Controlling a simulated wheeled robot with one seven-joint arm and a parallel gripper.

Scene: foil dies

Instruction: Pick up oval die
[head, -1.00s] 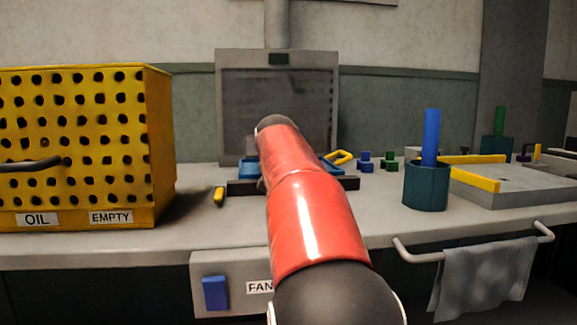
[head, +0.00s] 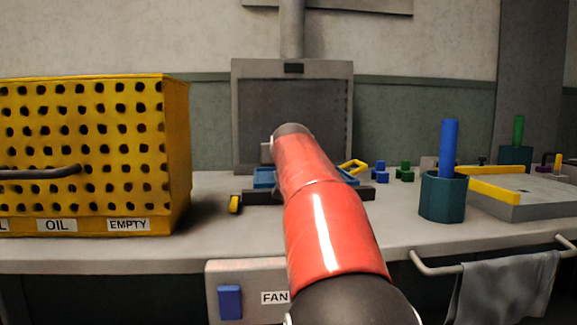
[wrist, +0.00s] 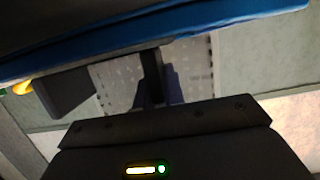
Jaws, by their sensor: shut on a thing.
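In the head view my red arm reaches over the counter and hides my gripper. In the wrist view my gripper (wrist: 153,72) shows its dark palm below and a narrow dark finger part reaching up to a blue-edged thing (wrist: 190,25). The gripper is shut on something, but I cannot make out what. The oval die cannot be picked out in either view. A blue tray (head: 262,178) lies on the counter, partly behind my arm, with a dark bar (head: 232,197) in front of it.
A yellow perforated cabinet (head: 85,140) stands at left. A teal cup (head: 442,197) holds a blue rod (head: 449,148) at right, near a grey slab (head: 525,200). Small blue blocks (head: 380,173) and green blocks (head: 404,172) stand between. A rail holds a cloth (head: 505,290) in front.

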